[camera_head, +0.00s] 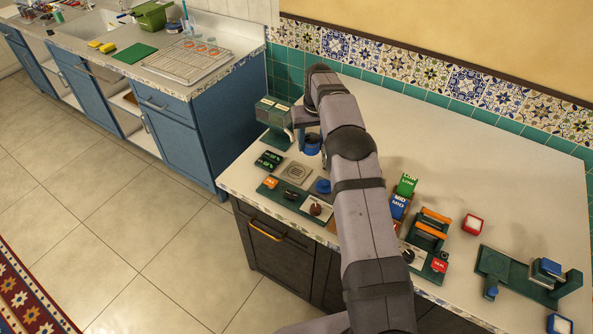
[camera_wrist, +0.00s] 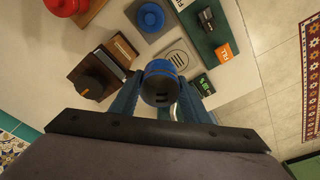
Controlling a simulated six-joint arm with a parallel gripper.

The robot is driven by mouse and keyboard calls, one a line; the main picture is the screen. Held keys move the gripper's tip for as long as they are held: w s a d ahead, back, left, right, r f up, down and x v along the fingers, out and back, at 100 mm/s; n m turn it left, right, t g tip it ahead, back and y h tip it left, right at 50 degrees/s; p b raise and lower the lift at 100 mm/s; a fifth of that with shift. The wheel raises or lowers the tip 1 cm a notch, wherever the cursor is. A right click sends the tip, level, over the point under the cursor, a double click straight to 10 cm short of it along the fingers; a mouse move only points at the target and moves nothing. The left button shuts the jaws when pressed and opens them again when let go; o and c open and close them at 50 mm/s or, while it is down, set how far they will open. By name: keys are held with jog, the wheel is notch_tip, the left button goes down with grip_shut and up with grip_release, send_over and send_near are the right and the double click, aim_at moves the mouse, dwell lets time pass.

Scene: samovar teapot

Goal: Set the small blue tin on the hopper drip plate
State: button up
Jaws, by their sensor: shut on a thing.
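The small blue tin (camera_head: 313,148) is held in my gripper (camera_wrist: 160,98), just right of the dark green hopper (camera_head: 273,113). In the wrist view the tin (camera_wrist: 162,68) shows a blue rim and a dark face with slots, between the two fingers. A square plate with a round slotted grate (camera_head: 296,172) lies on the counter in front of the hopper; it also shows in the wrist view (camera_wrist: 181,58), partly behind the tin. Nothing rests on the visible part of the grate. I cannot tell the tin's exact height above the counter.
Red, blue and green labelled items stand right of my arm. The back right counter is clear.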

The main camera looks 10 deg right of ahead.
jog(key=shift+w+a+f, duration=0.25)
jog(key=shift+w+a, duration=0.1)
jog(key=shift+a, duration=0.35)
jog(key=shift+w+a+f, duration=0.2)
jog(key=shift+w+a, duration=0.15)
jog(key=shift+a, duration=0.35)
jog(key=shift+w+a+f, duration=0.25)
jog(key=shift+w+a, duration=0.1)
jog(key=shift+a, duration=0.35)
jog(key=b, duration=0.6)
send_over(296, 170)
jog(key=f, duration=0.5)
jog(key=shift+s+f, duration=0.25)
jog(key=shift+s, duration=0.15)
jog(key=shift+f+p, duration=0.15)
jog(key=shift+p, duration=0.2)
jog(key=shift+f, duration=2.1)
jog(key=shift+f, duration=0.1)
